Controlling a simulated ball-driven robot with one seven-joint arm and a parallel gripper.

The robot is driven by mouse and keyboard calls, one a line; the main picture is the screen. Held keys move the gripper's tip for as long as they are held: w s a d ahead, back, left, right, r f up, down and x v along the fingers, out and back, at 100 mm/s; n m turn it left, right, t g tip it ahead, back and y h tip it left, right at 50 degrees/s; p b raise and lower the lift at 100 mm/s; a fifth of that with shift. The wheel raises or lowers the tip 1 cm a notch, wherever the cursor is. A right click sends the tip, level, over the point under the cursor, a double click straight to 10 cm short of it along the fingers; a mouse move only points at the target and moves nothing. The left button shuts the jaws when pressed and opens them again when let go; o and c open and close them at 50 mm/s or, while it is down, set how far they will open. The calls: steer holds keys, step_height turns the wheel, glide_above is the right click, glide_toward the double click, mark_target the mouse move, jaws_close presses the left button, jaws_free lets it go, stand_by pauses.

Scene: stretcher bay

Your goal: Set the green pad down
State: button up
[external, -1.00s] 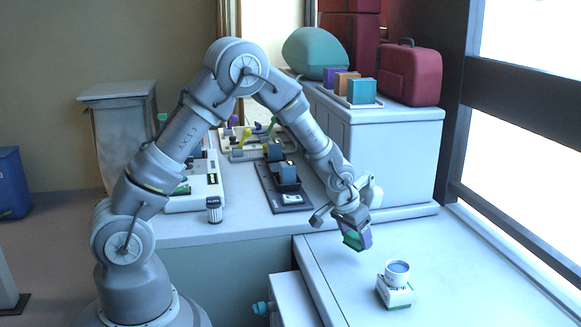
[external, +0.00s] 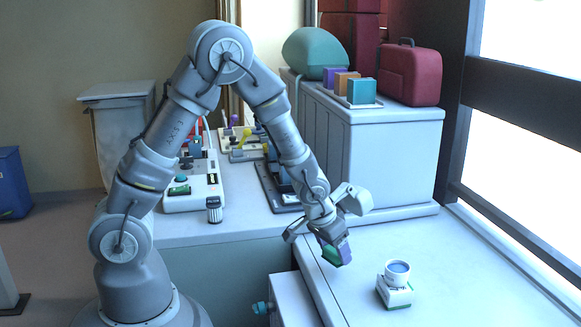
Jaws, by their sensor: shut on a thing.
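The green pad (external: 331,256) is a small block with a green face and a purple-grey side. It is in my gripper (external: 328,232), which is shut on it. The pad is tilted and sits over the near left part of the white counter (external: 440,290). I cannot tell whether its lower edge touches the counter or hangs just above it. The fingers partly hide the pad's top.
A white cup with blue contents (external: 398,272) stands on a small white and green box (external: 394,293), right of the pad. A dark tray (external: 268,187) and a white device (external: 206,190) are on the left worktop. The counter's right side is clear.

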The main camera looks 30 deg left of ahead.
steer(key=w+d, duration=0.1)
steer(key=w, duration=0.1)
steer(key=w+d, duration=0.2)
steer(key=w, duration=0.1)
steer(key=shift+w+d+f+b, duration=0.15)
steer(key=shift+w+f+b, duration=0.15)
steer(key=shift+f+b, duration=0.1)
step_height(320, 180, down, 4)
steer(key=shift+r+b, duration=0.25)
steer(key=shift+b, duration=0.65)
steer(key=shift+r, duration=0.15)
steer(key=o, duration=1)
steer(key=p+v, duration=0.4)
steer(key=v, duration=0.8)
steer(key=shift+s, duration=0.1)
